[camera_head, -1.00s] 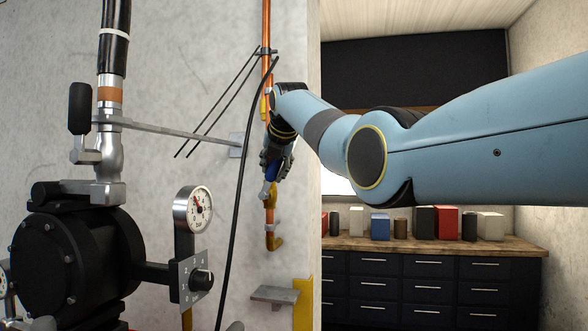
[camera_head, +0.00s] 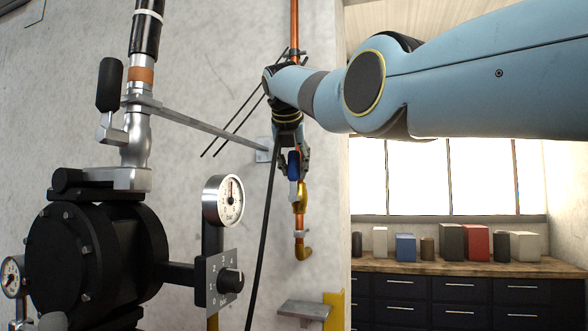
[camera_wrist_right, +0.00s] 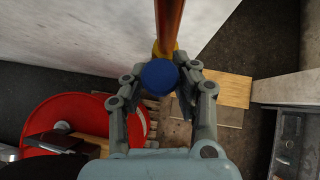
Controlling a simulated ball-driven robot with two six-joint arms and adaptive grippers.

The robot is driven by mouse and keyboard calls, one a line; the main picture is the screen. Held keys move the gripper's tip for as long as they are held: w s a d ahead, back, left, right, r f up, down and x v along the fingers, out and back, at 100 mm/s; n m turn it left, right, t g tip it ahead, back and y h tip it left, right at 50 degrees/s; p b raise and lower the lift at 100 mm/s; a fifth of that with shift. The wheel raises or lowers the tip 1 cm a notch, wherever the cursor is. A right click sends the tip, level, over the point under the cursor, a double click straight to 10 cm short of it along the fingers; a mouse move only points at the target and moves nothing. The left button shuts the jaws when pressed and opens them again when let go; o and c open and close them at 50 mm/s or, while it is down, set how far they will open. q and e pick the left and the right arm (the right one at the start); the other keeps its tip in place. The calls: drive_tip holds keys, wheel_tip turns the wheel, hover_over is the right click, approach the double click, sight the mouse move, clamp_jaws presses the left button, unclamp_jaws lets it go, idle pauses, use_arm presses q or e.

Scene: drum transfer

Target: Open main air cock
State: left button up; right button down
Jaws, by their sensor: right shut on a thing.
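The air cock is a brass-yellow valve (camera_head: 301,199) on the copper pipe (camera_head: 294,18) that runs down the wall. Its blue handle (camera_head: 293,166) stands nearly upright in the head view, with a pale lower part under the blue grip. My right gripper (camera_head: 294,160) points down at the handle and is shut on its blue part. In the right wrist view, the round blue handle end (camera_wrist_right: 159,74) sits between the two fingers of my right gripper (camera_wrist_right: 160,82), in front of the pipe. The fingers partly hide the handle in the head view. My left gripper is not in view.
A black pump (camera_head: 95,262) with a pressure gauge (camera_head: 223,201) and a numbered dial plate (camera_head: 222,277) fills the lower left. A black hose (camera_head: 264,235) hangs close left of the valve. A red drum (camera_wrist_right: 75,120) lies below in the wrist view.

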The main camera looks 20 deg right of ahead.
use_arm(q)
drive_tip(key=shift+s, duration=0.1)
use_arm(e)
drive_tip(key=shift+a+r, duration=0.1)
drive_tip(key=c, duration=1.3)
unclamp_jaws()
drive_tip(key=shift+c, duration=0.2)
drive_tip(key=o, duration=0.3)
drive_tip(key=shift+w+a, duration=0.15)
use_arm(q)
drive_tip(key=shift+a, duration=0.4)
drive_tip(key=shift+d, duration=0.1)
use_arm(e)
drive_tip(key=v, duration=1.1)
drive_tip(key=shift+s+a+r, duration=0.1)
drive_tip(key=shift+s+r, duration=0.15)
drive_tip(key=shift+s, duration=0.1)
